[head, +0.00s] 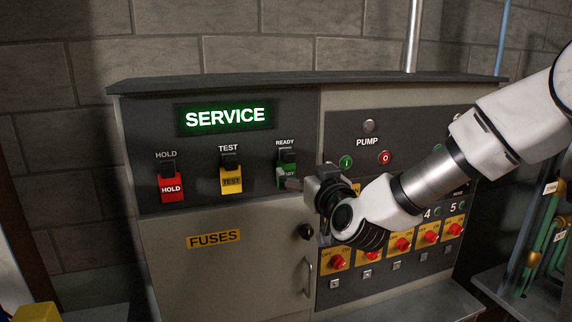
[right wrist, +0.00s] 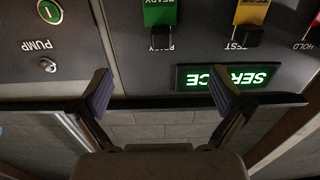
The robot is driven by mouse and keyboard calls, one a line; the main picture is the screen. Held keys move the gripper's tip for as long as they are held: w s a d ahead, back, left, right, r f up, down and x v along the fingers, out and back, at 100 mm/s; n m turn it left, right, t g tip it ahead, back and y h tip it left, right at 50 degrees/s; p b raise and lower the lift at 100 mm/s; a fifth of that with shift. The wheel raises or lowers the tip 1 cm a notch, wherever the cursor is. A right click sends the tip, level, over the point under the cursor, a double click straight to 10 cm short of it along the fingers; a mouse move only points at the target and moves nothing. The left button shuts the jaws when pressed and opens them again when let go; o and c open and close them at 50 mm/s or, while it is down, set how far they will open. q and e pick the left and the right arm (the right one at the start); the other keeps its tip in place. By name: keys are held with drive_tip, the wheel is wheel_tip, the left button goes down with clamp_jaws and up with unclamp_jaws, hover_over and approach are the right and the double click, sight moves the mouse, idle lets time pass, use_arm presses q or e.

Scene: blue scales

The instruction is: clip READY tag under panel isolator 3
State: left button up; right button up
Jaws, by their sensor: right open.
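The green READY tag (head: 287,170) hangs from its black clip under the READY label on the panel, partly covered by my gripper. In the right wrist view, which is upside down, the green tag (right wrist: 160,12) shows at the top. My right gripper (head: 297,185) is just in front and to the right of the tag. In the right wrist view its fingers (right wrist: 160,92) are spread with nothing between them. Isolator 3 (head: 402,244) is a red knob on a yellow plate, third in the lower row; its number is hidden by my arm. A small pale holder (head: 396,265) sits under it.
A red HOLD tag (head: 171,188) and a yellow TEST tag (head: 231,181) hang left of the READY tag. A lit SERVICE sign (head: 225,116) is above. A FUSES door (head: 215,265) with black knob and handle is below. A ledge (head: 425,303) runs under the isolators.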

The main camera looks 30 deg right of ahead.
sight(290, 158)
drive_tip(key=b+x, duration=0.1)
drive_tip(key=x, duration=0.3)
drive_tip(key=shift+a+b, duration=0.1)
drive_tip(key=shift+b, duration=0.2)
drive_tip(key=x, duration=0.4)
drive_tip(key=shift+a+f, duration=0.1)
drive_tip(key=shift+f, duration=0.05)
drive_tip(key=shift+w+d, duration=0.2)
drive_tip(key=shift+w, duration=0.4)
idle(0.4)
clamp_jaws()
